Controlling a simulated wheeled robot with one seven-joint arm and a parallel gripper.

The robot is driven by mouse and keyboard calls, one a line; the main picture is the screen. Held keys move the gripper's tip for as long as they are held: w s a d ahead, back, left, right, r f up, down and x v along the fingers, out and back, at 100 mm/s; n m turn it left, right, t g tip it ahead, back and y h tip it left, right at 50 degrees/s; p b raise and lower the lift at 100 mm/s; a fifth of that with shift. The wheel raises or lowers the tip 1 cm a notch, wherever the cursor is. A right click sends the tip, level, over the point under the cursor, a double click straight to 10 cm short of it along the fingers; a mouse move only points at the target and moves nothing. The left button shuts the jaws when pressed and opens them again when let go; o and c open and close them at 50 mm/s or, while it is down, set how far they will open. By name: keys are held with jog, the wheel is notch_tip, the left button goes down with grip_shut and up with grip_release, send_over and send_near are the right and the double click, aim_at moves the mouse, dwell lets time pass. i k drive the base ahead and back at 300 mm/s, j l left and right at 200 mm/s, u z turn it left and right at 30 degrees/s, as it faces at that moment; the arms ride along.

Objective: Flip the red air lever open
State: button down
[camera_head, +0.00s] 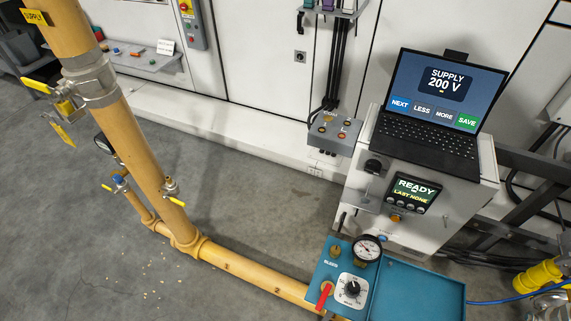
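A red lever (323,296) shows at the bottom of the head view, on the left edge of a teal box (341,257). It slants up and to the right, beside a white dial plate with a black knob (352,289). No label naming it as the air lever is readable. A round gauge (367,249) and a brass-coloured fitting (336,252) above the word BLEED are on the same box. The lever's lower end is near the picture's bottom edge. My gripper is not in view.
A yellow pipe (135,143) drops from the top left and bends along the floor to the teal box. Yellow valve handles (38,85) stick out from it. A grey-white cabinet (416,197) carries a laptop (436,112). Bare floor (260,200) lies between pipe and cabinet.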

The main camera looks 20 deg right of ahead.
aim_at(327, 288)
jog(key=k+j, duration=0.1)
jog(key=j, duration=0.3)
jog(key=k+j, duration=0.1)
jog(key=j, duration=0.3)
jog(key=i+j, duration=0.15)
jog(key=j, duration=0.2)
jog(key=i+j+u, duration=0.1)
jog(key=j, duration=0.2)
jog(key=i+j, duration=0.15)
jog(key=j, duration=0.2)
jog(key=u, duration=0.05)
